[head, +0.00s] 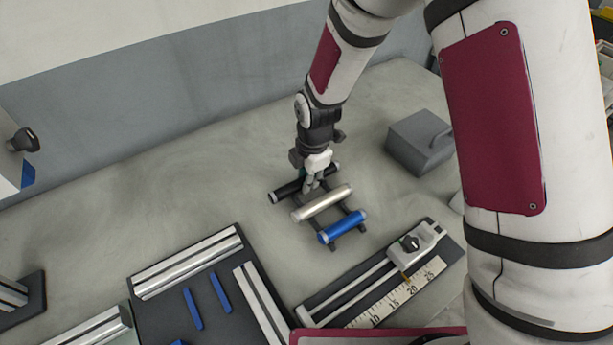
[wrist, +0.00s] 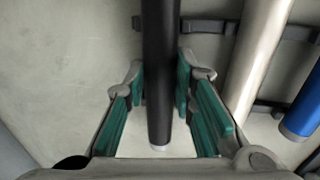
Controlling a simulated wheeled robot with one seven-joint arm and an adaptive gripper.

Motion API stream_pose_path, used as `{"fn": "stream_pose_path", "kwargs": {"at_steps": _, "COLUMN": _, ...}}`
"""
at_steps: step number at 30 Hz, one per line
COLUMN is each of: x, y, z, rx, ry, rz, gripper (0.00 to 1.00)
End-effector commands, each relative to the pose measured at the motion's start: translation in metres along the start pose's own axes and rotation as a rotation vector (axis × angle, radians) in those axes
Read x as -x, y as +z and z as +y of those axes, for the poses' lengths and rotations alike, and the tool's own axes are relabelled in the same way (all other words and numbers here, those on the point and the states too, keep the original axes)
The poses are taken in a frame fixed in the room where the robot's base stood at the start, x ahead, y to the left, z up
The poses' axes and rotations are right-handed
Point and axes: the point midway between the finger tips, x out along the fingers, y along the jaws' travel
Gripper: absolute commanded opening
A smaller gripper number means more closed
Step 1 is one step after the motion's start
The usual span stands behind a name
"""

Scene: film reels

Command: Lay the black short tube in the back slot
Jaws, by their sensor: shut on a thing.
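The black tube (head: 287,191) lies level at the back of a small dark rack (head: 333,246), behind a silver tube (head: 322,204) and a blue tube (head: 342,227). My gripper (head: 312,184) is over the black tube, pointing down. In the wrist view the black tube (wrist: 160,75) runs between the green finger pads (wrist: 160,88), which are closed on its sides. The rack's crossbar (wrist: 210,27) passes beneath it there. I cannot tell whether the tube rests fully in the back slot or sits slightly above it; the fingers hide part of it.
In front are a ruler fixture (head: 375,285) and a dark tray with metal rails (head: 190,265) and blue strips. The bench left of the rack is clear.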

Motion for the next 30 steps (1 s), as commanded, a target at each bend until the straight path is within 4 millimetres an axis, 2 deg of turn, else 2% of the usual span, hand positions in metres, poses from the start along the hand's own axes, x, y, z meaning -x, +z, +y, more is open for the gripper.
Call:
{"fn": "stream_pose_path", "kwargs": {"at_steps": 8, "x": -0.002, "y": 0.000, "z": 0.000, "rx": 0.000, "ry": 0.001, "rz": 0.000, "gripper": 0.00}}
{"fn": "stream_pose_path", "kwargs": {"at_steps": 9, "x": -0.002, "y": 0.000, "z": -0.001, "rx": 0.000, "ry": 0.000, "rz": 0.000, "gripper": 0.28}}
{"fn": "stream_pose_path", "kwargs": {"at_steps": 11, "x": -0.001, "y": 0.000, "z": -0.001, "rx": 0.000, "ry": 0.000, "rz": 0.000, "gripper": 0.42}}
{"fn": "stream_pose_path", "kwargs": {"at_steps": 12, "x": -0.001, "y": 0.000, "z": -0.001, "rx": 0.000, "ry": 0.001, "rz": 0.000, "gripper": 0.44}}
{"fn": "stream_pose_path", "kwargs": {"at_steps": 23, "x": 0.004, "y": -0.001, "z": 0.000, "rx": 0.000, "ry": 0.002, "rz": 0.000, "gripper": 0.44}}
{"fn": "stream_pose_path", "kwargs": {"at_steps": 26, "x": 0.013, "y": 0.000, "z": 0.001, "rx": -0.001, "ry": 0.003, "rz": 0.000, "gripper": 0.44}}
{"fn": "stream_pose_path", "kwargs": {"at_steps": 30, "x": 0.038, "y": 0.001, "z": 0.002, "rx": -0.001, "ry": 0.007, "rz": -0.001, "gripper": 0.44}}
